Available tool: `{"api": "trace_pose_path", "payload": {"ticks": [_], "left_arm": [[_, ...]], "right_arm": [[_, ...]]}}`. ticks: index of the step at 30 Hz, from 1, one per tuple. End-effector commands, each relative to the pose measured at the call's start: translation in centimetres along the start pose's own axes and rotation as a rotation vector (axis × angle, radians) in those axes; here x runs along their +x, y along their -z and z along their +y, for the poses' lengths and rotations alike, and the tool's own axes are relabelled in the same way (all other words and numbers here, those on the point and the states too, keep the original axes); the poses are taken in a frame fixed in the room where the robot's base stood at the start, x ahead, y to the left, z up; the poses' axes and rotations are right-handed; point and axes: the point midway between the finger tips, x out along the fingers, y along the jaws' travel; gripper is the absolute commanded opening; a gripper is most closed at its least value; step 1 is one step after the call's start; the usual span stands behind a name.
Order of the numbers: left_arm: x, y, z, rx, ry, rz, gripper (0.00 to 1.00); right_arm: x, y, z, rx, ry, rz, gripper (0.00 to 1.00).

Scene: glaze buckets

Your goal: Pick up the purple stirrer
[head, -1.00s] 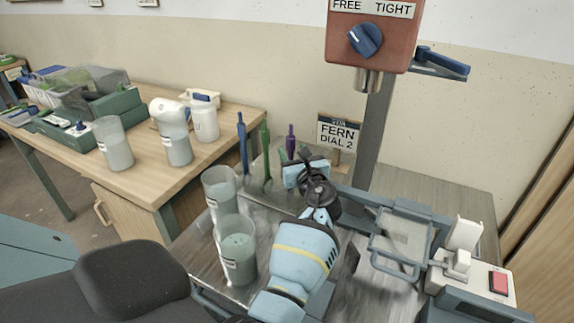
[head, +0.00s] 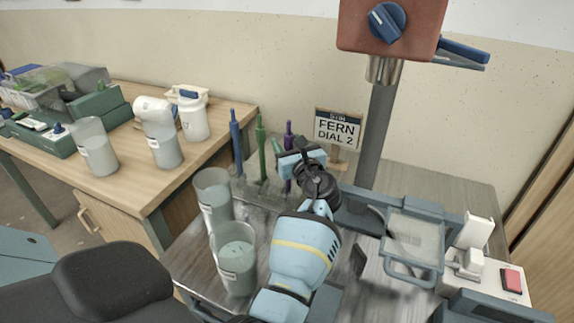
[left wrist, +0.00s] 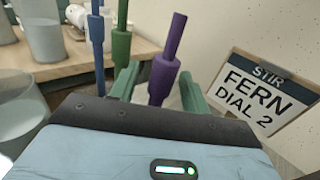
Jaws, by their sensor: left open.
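The purple stirrer (head: 288,142) stands upright in the rack at the back of the metal bench, right of the green stirrer (head: 261,146) and the blue stirrer (head: 236,143). My left gripper (head: 290,160) is right at the purple stirrer and hides part of its lower half. In the left wrist view the purple stirrer (left wrist: 166,68) rises between the two green fingers of my open left gripper (left wrist: 160,82), nearer the left finger than the right. Whether a finger touches it I cannot tell. My right gripper is not in view.
Two clear buckets of grey-green glaze (head: 234,262) stand left of my left arm. A sign reading FERN DIAL 2 (head: 338,130) stands close right of the stirrers. A dial post (head: 375,135) rises behind. A blue-framed tray (head: 414,238) lies right.

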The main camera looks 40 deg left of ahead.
Motion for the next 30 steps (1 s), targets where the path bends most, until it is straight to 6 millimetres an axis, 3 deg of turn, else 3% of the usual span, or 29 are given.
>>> {"api": "trace_pose_path", "payload": {"ticks": [3,14,23,30], "left_arm": [[0.0,0.0,0.0,-0.001,0.000,0.000,0.45],[0.0,-0.1,0.0,-0.001,0.000,-0.002,0.00],[0.0,-0.8,0.0,-0.004,0.000,-0.002,0.00],[0.0,-5.1,0.0,-0.009,0.000,-0.005,0.00]], "right_arm": [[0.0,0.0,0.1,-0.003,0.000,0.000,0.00],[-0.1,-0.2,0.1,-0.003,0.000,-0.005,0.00],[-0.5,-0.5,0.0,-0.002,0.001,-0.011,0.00],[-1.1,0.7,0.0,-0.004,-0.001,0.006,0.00]]}}
